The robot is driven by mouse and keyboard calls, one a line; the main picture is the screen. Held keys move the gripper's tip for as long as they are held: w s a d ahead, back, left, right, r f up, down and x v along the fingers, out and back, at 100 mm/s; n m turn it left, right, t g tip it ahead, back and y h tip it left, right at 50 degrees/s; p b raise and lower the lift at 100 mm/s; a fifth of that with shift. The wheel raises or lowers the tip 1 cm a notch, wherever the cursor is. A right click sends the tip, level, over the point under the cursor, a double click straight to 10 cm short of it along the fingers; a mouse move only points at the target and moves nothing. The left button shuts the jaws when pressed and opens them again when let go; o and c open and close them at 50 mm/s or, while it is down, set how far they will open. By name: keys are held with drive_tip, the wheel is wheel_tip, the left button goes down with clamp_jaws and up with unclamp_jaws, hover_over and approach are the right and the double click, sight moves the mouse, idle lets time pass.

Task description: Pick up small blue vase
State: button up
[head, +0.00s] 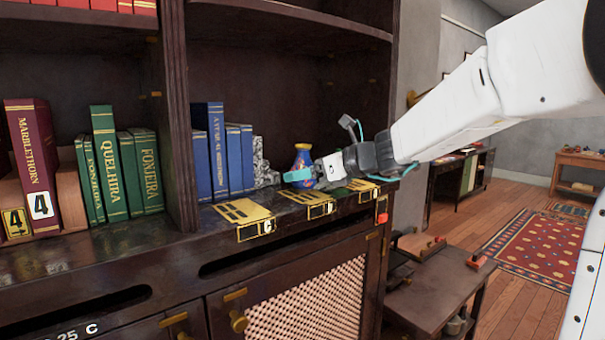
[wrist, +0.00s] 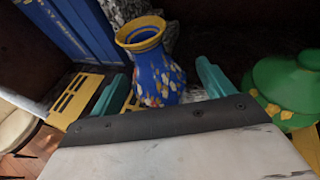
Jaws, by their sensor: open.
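The small blue vase (head: 303,163) stands upright on the cabinet shelf, beside the blue books. It has a yellow rim and a flowered body, and my gripper hides its lower part in the head view. In the wrist view the vase (wrist: 158,65) stands between my two teal fingertips. My gripper (wrist: 165,85) is open, with one finger to each side of the vase; I cannot tell whether either touches it. In the head view my gripper (head: 300,177) reaches in from the right at the vase's height.
A green lidded pot (wrist: 285,88) with yellow decoration stands close to the right finger in the wrist view. Blue books (head: 217,150) and a grey stone-like piece (head: 262,165) are left of the vase. Yellow plates (head: 240,212) lie along the shelf's front edge.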

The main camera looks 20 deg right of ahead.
drive_tip(key=x, duration=0.3)
drive_tip(key=shift+a, duration=0.1)
drive_tip(key=shift+s, duration=0.15)
drive_tip(key=c, duration=1.1)
drive_tip(key=shift+c, duration=0.2)
